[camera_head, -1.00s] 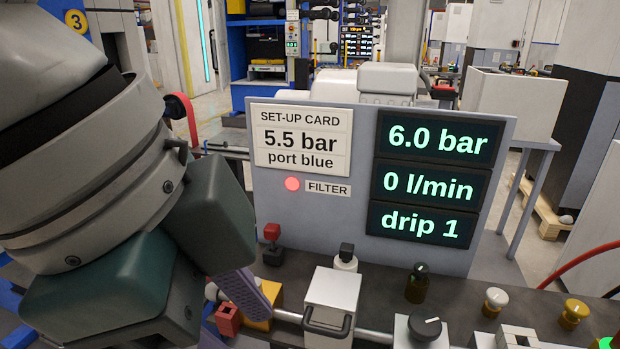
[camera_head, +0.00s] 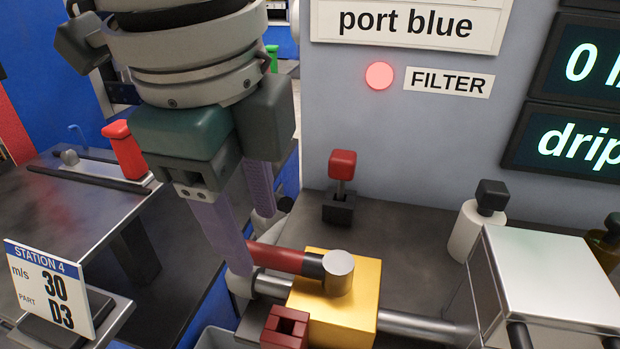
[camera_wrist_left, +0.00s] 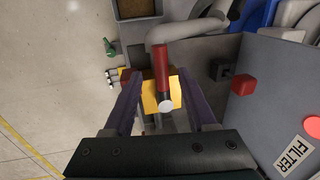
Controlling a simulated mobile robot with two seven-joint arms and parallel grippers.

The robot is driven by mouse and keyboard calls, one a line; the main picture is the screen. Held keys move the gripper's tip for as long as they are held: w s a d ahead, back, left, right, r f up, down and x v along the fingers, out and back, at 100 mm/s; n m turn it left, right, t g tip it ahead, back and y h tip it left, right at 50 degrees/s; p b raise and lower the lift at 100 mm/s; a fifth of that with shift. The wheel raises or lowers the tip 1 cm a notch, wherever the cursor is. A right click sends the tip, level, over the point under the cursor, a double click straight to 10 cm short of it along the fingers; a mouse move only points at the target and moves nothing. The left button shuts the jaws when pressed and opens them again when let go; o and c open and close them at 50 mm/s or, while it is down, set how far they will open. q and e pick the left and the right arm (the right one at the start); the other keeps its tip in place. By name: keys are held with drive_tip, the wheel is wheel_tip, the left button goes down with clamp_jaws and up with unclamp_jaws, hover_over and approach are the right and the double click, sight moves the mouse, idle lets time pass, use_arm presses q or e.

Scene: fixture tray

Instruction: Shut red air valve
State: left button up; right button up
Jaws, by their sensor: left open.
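The air valve is a yellow block (camera_head: 350,315) on a silver pipe, with a grey round pivot (camera_head: 338,272) on top. Its red handle (camera_head: 277,257) reaches left from the pivot, roughly along the pipe. My left gripper (camera_head: 249,240) is open and points down at the handle's outer end. In the left wrist view the red handle (camera_wrist_left: 161,65) shows between the two spread purple fingers (camera_wrist_left: 160,103), with a gap on each side. The yellow block (camera_wrist_left: 150,95) lies partly behind the fingers. My right gripper is not in view.
A red-capped toggle (camera_head: 342,165) stands behind the valve. A red socket block (camera_head: 285,328) sits at the yellow block's front. A white box with a dark handle (camera_head: 550,270) stands to the right. The panel has a lit red FILTER lamp (camera_head: 379,75). A station card (camera_head: 50,288) is at left.

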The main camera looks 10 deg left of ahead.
sight(260, 249)
use_arm(q)
drive_tip(key=shift+w+f+b, duration=0.2)
drive_tip(key=shift+f, duration=0.65)
drive_tip(key=shift+w+f+b, duration=0.2)
drive_tip(key=shift+f, duration=0.6)
drive_tip(key=shift+c, duration=0.3)
clamp_jaws()
